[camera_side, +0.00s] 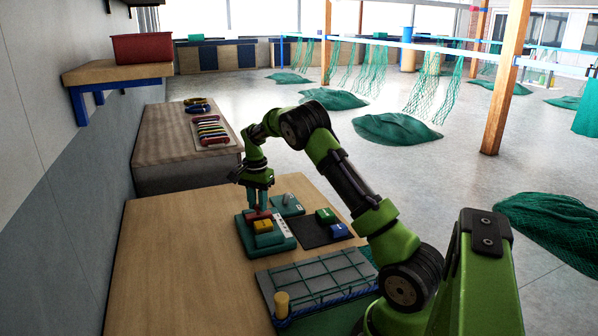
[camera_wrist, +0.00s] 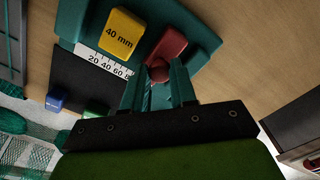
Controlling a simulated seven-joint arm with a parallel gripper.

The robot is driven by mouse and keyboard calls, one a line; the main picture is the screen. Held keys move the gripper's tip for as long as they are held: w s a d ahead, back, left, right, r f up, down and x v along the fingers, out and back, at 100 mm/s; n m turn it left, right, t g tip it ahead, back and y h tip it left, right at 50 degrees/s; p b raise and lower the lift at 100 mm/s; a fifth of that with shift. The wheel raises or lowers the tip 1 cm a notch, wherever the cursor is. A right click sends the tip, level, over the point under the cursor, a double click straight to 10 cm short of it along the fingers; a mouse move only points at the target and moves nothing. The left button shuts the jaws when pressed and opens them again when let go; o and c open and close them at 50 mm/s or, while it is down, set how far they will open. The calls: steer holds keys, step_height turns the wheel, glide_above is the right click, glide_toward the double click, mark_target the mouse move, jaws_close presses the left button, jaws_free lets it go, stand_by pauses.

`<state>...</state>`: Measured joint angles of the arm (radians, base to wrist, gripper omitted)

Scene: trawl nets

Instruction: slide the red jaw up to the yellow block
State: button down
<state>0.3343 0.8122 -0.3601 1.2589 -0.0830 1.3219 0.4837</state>
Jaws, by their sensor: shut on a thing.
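The yellow block (camera_wrist: 120,34), marked "40 mm", sits on a teal gauge base (camera_wrist: 200,22) beside a white number scale (camera_wrist: 103,62). The red jaw (camera_wrist: 170,45) is on the same base, with a teal gap between it and the block in the wrist view. My gripper (camera_wrist: 158,76) is shut on the round red knob (camera_wrist: 157,71) of the jaw; the fingers partly hide the knob. In the side view my gripper (camera_side: 259,207) points down over the red jaw (camera_side: 256,215), just behind the yellow block (camera_side: 263,227).
A dark mat (camera_side: 312,237) right of the gauge holds a green block (camera_side: 326,216) and a blue block (camera_side: 339,231). A small teal fixture (camera_side: 287,205) stands behind. A netted frame (camera_side: 318,280) and yellow cylinder (camera_side: 282,304) are in front. The table's left is clear.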

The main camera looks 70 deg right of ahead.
steer(key=shift+s+a+r, duration=0.1)
steer(key=shift+s+a, duration=1.45)
steer(key=c, duration=0.9)
jaws_free()
step_height(320, 180, up, 17)
